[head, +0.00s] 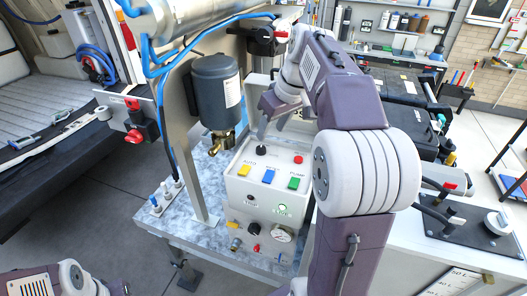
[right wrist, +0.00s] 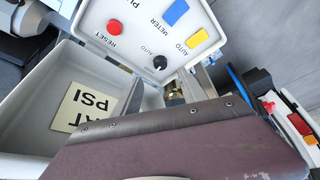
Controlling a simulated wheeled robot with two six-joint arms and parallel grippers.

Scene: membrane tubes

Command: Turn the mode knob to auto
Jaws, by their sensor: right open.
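The mode knob is a small black knob (head: 261,150) on the sloped top of a pale control box (head: 236,186). In the right wrist view the black knob (right wrist: 160,62) shows between the red reset button (right wrist: 114,27) and the yellow switch (right wrist: 197,38), with small "AUTO" lettering beside it. I cannot tell which way its pointer faces. My right gripper (head: 272,127) is open, with its fingers pointing down just above the knob. In the right wrist view its fingers lie below the knob and appear apart from it. My left arm shows at the bottom left; its gripper is out of view.
Yellow (head: 246,170), blue (head: 268,176) and green (head: 293,183) switches sit in front of the knob. A dark canister (head: 215,90) on a metal upright stands close on the left. The box's raised lid is behind the panel. A gauge (head: 281,233) is on the box's lower front.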

